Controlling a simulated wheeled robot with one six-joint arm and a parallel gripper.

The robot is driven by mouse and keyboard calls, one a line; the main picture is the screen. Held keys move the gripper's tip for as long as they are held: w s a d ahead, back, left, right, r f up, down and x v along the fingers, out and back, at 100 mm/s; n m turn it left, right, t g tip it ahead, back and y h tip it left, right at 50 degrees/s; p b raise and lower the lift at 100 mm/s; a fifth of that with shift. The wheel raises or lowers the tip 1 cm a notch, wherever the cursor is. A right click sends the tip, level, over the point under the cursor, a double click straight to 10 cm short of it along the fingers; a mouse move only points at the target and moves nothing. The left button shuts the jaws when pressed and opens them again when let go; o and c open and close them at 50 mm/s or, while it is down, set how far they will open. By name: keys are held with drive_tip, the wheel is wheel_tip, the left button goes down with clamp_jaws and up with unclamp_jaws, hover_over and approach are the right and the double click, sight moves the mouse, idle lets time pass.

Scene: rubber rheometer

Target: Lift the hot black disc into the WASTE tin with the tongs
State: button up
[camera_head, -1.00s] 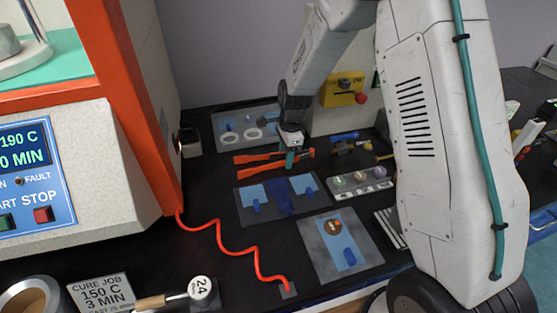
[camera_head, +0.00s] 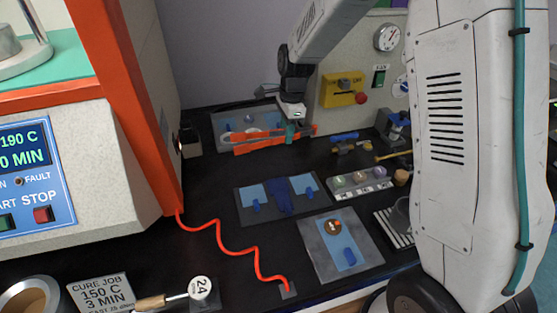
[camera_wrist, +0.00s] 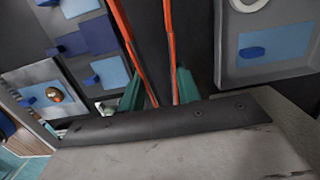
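My gripper (camera_head: 291,132) has teal fingers and is shut on the orange tongs (camera_head: 258,141), held over the back of the bench. In the wrist view the two orange arms of the tongs (camera_wrist: 171,50) run between the teal fingers (camera_wrist: 158,90), spread apart away from the gripper. I cannot make out a hot black disc in either view. No WASTE label is readable. A round open metal tin (camera_head: 28,300) stands at the bottom left, and a dark grey cup (camera_head: 402,212) stands at the right; I cannot tell whether either is the waste tin.
The orange-framed machine (camera_head: 70,180) with its control panel fills the left. Several grey trays with blue pads lie on the black bench, one (camera_head: 338,265) with a brown round piece. An orange coiled cord (camera_head: 235,251) crosses the front. A yellow box (camera_head: 344,90) hangs behind.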

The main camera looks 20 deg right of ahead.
wheel_tip(320, 180, up, 3)
drive_tip(key=shift+f, duration=0.1)
drive_tip(key=shift+h, duration=0.3)
